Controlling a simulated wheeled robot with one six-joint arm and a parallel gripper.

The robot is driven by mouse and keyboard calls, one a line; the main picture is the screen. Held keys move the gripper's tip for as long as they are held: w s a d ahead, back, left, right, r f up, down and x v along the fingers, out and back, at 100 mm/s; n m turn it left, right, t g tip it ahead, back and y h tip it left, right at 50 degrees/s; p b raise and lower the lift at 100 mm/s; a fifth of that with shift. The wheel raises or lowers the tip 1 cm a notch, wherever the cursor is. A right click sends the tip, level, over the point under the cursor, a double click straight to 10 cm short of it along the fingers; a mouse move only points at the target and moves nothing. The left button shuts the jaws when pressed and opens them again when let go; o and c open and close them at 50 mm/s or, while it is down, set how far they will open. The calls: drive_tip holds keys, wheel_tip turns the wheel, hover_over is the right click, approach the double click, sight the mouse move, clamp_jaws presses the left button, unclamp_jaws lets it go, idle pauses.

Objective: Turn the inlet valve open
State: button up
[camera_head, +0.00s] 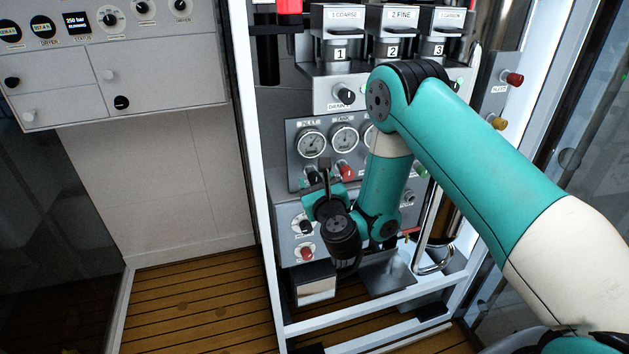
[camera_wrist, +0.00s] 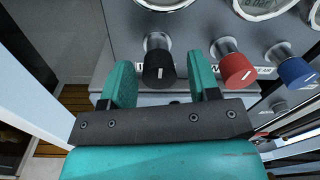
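The likely inlet valve is a black knob with a white pointer line (camera_wrist: 158,68) on the grey panel, in the wrist view. Its pointer looks close to upright, slightly tilted. The label under it is mostly hidden. My gripper (camera_wrist: 160,75) is open, with one teal finger on each side of the black knob and visible gaps. I cannot tell how far the fingers reach along the knob. In the head view my gripper (camera_head: 322,184) is at the panel below the left gauge (camera_head: 311,144), partly covering the black knob.
A red knob (camera_wrist: 237,68) sits just right of the right finger, with a blue knob (camera_wrist: 295,70) beyond it. Gauges are above the knobs. Lower on the panel is a red button (camera_head: 306,253). A white frame post (camera_head: 256,170) stands left of the panel.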

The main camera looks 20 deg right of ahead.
drive_tip(key=c, duration=0.8)
